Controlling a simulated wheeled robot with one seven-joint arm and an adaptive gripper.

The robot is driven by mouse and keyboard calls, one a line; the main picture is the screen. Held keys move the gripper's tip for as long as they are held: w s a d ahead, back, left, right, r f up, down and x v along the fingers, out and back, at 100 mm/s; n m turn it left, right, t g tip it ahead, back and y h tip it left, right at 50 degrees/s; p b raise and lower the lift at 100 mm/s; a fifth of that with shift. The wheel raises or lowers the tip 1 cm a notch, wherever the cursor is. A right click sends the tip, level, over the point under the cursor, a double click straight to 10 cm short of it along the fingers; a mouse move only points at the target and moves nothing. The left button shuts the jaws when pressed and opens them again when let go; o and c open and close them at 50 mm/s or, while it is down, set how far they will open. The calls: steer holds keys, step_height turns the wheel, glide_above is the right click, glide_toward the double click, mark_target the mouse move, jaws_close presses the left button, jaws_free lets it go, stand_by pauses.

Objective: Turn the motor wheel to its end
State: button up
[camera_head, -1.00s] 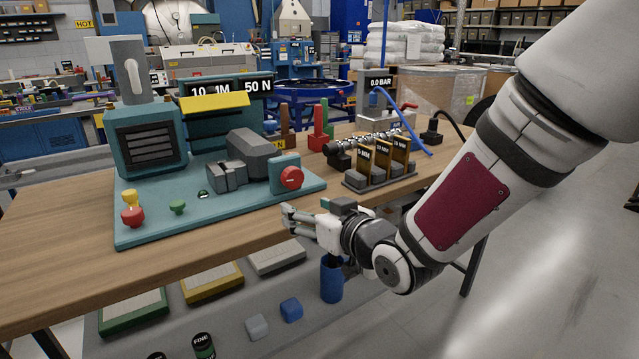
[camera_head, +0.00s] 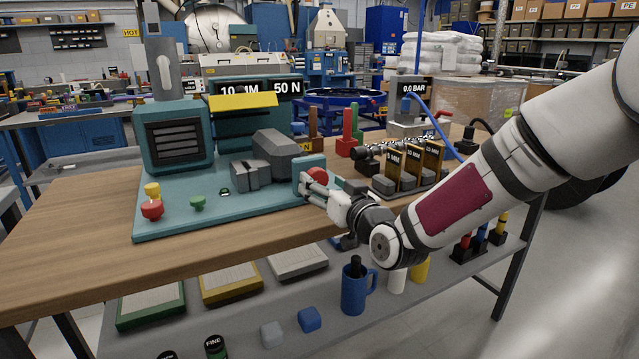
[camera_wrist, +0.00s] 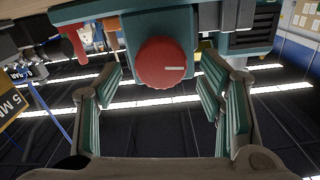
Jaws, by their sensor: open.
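The motor wheel (camera_head: 317,174) is a red round knob on a small teal upright block (camera_head: 305,166) at the right end of the teal machine's base. In the wrist view the wheel (camera_wrist: 163,63) faces me, with a pale mark pointing right. My gripper (camera_head: 308,188) is in front of the wheel and partly covers it in the head view. In the wrist view my gripper (camera_wrist: 161,85) is open, one finger to each side of the wheel, with a gap on both sides. Nothing is held.
Red (camera_head: 152,210), yellow and green (camera_head: 197,203) buttons sit on the machine's base at left. A rack of gauges (camera_head: 405,180) stands right of the wheel. A blue mug (camera_head: 355,289) and blocks are on the lower shelf. The table's front left is clear.

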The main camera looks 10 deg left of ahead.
steer(key=shift+x, duration=1.35)
steer(key=shift+c, duration=0.2)
steer(key=c, duration=1.1)
